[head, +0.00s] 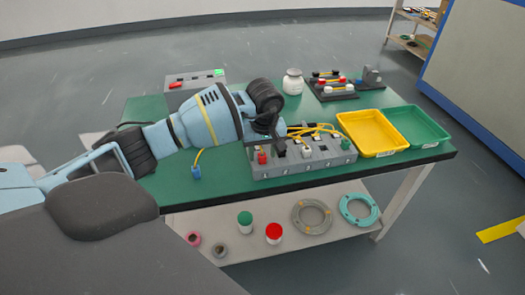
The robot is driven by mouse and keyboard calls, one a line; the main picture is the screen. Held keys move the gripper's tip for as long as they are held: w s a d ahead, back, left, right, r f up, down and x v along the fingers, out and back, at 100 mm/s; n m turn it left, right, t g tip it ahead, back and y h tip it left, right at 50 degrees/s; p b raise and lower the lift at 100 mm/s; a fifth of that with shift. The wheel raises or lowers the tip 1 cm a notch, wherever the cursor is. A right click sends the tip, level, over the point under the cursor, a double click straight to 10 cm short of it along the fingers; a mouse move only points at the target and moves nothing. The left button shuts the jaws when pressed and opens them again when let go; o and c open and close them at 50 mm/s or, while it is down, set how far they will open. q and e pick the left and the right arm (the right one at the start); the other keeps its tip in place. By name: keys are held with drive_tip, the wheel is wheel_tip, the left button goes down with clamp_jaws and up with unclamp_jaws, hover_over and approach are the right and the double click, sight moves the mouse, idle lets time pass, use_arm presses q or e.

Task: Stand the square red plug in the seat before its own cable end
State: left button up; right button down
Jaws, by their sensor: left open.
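A small red plug (262,157) stands upright at the left end of the grey seat block (310,168). It is too small to tell clearly whether it is square. My left gripper (277,146) is open, pointing down just above and to the right of the red plug, near a dark plug or finger that I cannot separate. Yellow cables (318,128) run behind the block, and the arm hides part of them. A blue cable end (196,172) on a yellow cable lies at the left of the table. My right gripper is out of view.
A yellow tray (345,117) and a green tray (447,139) sit to the right of the block. A black rack (318,93) with red and white plugs and a white jar (293,82) stand behind. A grey box (186,99) stands at the back left.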

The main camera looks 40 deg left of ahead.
sight(263, 164)
use_arm(q)
wheel_tip(263, 164, up, 8)
drive_tip(key=shift+s+d, duration=0.3)
drive_tip(key=shift+d, duration=0.05)
drive_tip(key=shift+f, duration=0.15)
